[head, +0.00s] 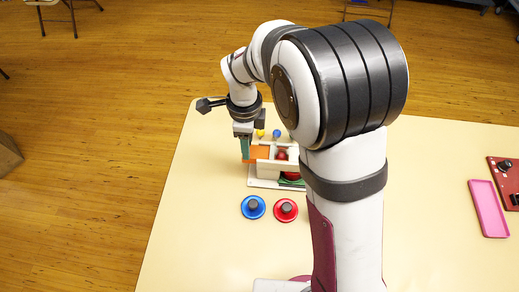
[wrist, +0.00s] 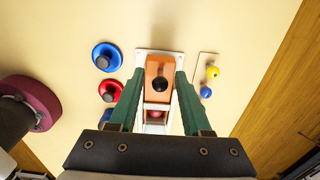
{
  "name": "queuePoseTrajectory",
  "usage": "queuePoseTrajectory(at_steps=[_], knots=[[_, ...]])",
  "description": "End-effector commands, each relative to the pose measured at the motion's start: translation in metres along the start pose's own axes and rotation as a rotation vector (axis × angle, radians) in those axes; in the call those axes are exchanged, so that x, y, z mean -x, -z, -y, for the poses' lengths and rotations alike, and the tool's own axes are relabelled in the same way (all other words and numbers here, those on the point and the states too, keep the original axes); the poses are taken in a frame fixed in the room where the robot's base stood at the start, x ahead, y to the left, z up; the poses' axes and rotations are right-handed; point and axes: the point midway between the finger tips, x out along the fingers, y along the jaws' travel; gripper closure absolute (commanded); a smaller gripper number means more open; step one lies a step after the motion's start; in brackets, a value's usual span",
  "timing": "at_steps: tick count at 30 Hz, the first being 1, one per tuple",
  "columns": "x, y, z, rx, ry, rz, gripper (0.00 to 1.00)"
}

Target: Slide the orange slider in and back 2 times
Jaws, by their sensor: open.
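The orange slider (wrist: 160,66) is a block with a round black knob (wrist: 160,84), set in a white housing (wrist: 145,54). In the head view the orange slider (head: 260,152) shows at the left end of the housing (head: 265,183), partly behind my arm. My gripper (wrist: 159,72) has green fingers, open, one on each side of the slider and knob, with gaps between them in the wrist view. In the head view my gripper (head: 245,150) points down at the slider's left end. Whether a finger touches the slider cannot be told.
A red ball (wrist: 155,114) sits in the housing beyond the slider. A blue knob disc (head: 253,207) and a red one (head: 285,210) stand in front. Small yellow (wrist: 212,72) and blue (wrist: 206,92) balls are opposite. A pink tray (head: 488,209) and dark red panel (head: 498,165) lie far right.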

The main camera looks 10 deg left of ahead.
Motion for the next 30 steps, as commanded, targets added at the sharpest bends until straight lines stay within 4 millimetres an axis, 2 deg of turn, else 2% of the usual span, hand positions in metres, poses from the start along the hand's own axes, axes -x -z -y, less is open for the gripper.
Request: queuePoseTrajectory(at_steps=[16, 30], knots=[[0.070, 0.000, 0.001, 0.000, 0.003, 0.001, 0.52], [0.075, 0.000, 0.000, 0.000, 0.000, 0.000, 0.52]])
